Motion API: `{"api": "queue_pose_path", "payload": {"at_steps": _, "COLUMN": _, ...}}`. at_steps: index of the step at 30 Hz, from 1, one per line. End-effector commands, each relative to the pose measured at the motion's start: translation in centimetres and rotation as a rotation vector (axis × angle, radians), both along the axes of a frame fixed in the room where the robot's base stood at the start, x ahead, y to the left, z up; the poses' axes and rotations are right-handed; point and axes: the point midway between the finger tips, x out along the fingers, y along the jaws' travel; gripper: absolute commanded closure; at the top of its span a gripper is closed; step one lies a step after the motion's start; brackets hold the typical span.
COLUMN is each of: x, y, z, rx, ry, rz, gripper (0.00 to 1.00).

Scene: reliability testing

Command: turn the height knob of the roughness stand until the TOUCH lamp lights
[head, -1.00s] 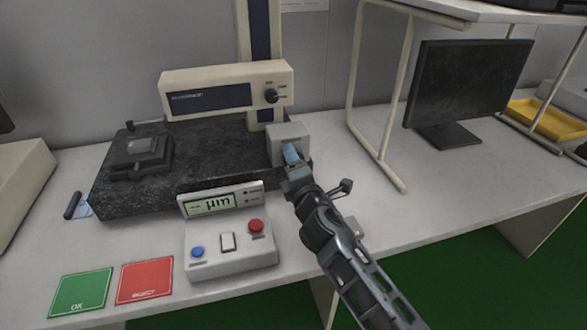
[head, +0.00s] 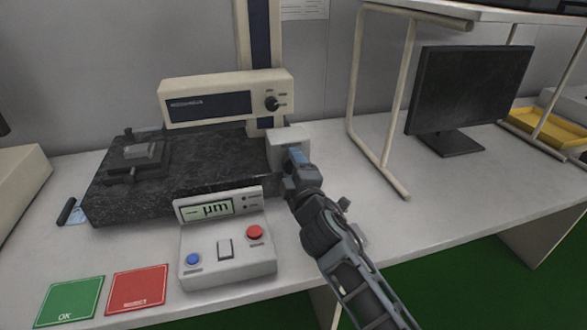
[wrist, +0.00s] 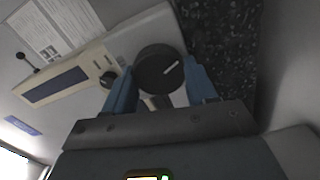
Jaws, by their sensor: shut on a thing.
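The roughness stand has a black granite base (head: 110,200), a column (head: 261,30) and a cream drive unit (head: 170,92). The height knob (wrist: 152,66), round and dark with a white pointer line, sits between my two blue fingers in the wrist view. In the head view my gripper (head: 296,158) hides it, against the grey block (head: 287,138) at the base's right end. My gripper is shut on the knob. The control box (head: 228,268) has a display (head: 208,210) reading a dash and µm. Two small lamps beside the display look dark; their labels are too small to read.
A green OK card (head: 68,300) and a red card (head: 137,290) lie at the front left. A shelf frame (head: 380,165) and a black monitor (head: 470,95) stand to the right. A small fixture (head: 138,155) sits on the granite.

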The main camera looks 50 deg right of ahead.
Motion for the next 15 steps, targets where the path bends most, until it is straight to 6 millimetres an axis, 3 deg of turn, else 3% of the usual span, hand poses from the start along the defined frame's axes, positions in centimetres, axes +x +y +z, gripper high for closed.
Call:
{"api": "queue_pose_path", "payload": {"at_steps": 8, "x": -0.08, "y": -0.1, "z": -0.15, "rx": 0.001, "ry": 0.004, "rz": -0.002, "gripper": 0.74}}
{"api": "queue_pose_path", "payload": {"at_steps": 9, "x": -0.08, "y": -0.09, "z": -0.16, "rx": 0.001, "ry": 0.004, "rz": -0.002, "gripper": 0.41}}
{"api": "queue_pose_path", "payload": {"at_steps": 15, "x": -0.05, "y": -0.05, "z": -0.1, "rx": 0.0, "ry": 0.003, "rz": -0.002, "gripper": 0.22}}
